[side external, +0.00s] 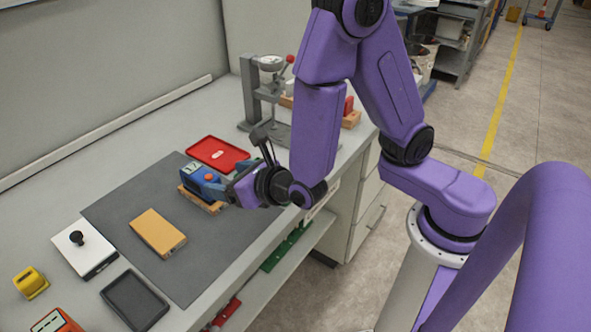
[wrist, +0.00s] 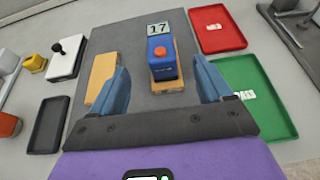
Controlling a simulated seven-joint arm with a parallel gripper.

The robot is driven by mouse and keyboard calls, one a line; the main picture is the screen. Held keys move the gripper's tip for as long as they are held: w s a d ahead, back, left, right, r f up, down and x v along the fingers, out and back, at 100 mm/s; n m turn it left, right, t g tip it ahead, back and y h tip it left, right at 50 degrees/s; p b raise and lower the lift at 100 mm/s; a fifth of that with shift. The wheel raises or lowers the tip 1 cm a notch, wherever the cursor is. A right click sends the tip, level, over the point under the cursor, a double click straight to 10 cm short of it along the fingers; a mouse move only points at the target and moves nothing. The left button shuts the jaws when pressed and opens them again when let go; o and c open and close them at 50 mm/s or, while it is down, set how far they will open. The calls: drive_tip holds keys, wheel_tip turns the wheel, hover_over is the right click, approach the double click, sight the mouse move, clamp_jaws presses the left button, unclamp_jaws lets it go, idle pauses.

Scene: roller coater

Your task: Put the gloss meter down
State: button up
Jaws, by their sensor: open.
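The gloss meter (side external: 204,181) is a blue box with a red button and a pale display reading 17. It rests on a wooden block (side external: 199,201) on the dark grey mat (side external: 120,205). In the wrist view the meter (wrist: 163,66) lies ahead, between the lines of my two blue fingers, with the block (wrist: 168,87) showing under it. My gripper (wrist: 161,66) is open, a finger to each side with gaps to the meter. In the side view my gripper (side external: 229,185) is low, just right of the meter, and partly overlaps it.
A second wooden block (side external: 158,232) lies on the mat. A red tray (side external: 217,153) is behind the meter; a green tray (wrist: 262,110) is at right in the wrist view. A black tray (side external: 134,300) and white box (side external: 85,249) are at left. A grey stand (side external: 248,95) is at the back.

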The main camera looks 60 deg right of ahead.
drive_tip(key=s+d+r+m+g+h, duration=0.2)
drive_tip(key=s+d+m+g+h, duration=0.15)
drive_tip(key=d+m, duration=0.35)
drive_tip(key=s+d+r+m+g+h, duration=0.1)
drive_tip(key=s+d+m+g+h, duration=0.1)
drive_tip(key=s+d+m, duration=0.3)
drive_tip(key=s+r+m+g+y, duration=0.2)
drive_tip(key=s+m+g+y, duration=0.4)
drive_tip(key=s+m, duration=0.5)
drive_tip(key=s+g, duration=0.2)
drive_tip(key=s, duration=0.2)
drive_tip(key=shift+a, duration=0.35)
drive_tip(key=shift+r, duration=0.1)
clamp_jaws()
idle(1.3)
